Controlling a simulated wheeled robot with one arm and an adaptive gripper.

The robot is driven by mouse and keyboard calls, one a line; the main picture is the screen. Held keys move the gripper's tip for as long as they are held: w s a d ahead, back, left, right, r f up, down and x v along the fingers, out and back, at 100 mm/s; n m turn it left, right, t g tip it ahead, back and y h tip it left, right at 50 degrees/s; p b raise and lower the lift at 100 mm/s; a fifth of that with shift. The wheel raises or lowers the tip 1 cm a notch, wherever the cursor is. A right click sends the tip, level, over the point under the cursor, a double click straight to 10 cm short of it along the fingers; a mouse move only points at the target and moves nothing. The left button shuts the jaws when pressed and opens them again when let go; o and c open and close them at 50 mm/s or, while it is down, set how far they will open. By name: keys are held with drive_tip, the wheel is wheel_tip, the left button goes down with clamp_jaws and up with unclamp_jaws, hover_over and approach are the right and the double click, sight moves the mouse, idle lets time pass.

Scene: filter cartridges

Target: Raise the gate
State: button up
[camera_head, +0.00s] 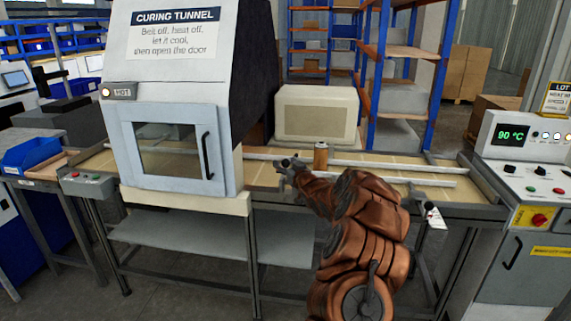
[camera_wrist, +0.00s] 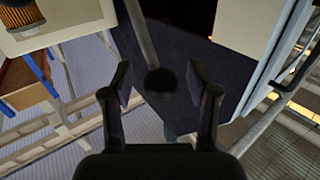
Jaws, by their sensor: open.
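My gripper (camera_head: 289,164) is open beside the right side of the curing tunnel (camera_head: 172,72), above the conveyor. In the wrist view my gripper (camera_wrist: 159,88) has its two dark fingers apart. A grey bar with a dark round knob (camera_wrist: 161,81) lies between them in that picture; I see no clear contact, and its depth is hard to judge. It looks like a lever, but I cannot tell for sure that it belongs to the gate. The gate itself is not clearly visible in either view. The tunnel's front door (camera_head: 180,150) is shut.
An orange-brown filter cartridge (camera_head: 320,157) stands on the conveyor (camera_head: 375,178) right of my gripper; it also shows in the wrist view (camera_wrist: 25,14). A lamp panel (camera_head: 119,91) on the tunnel reads HOT. The control cabinet (camera_head: 525,150) at right shows 90 °C. A beige box (camera_head: 316,113) stands behind.

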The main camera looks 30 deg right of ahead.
clamp_jaws()
idle(0.6)
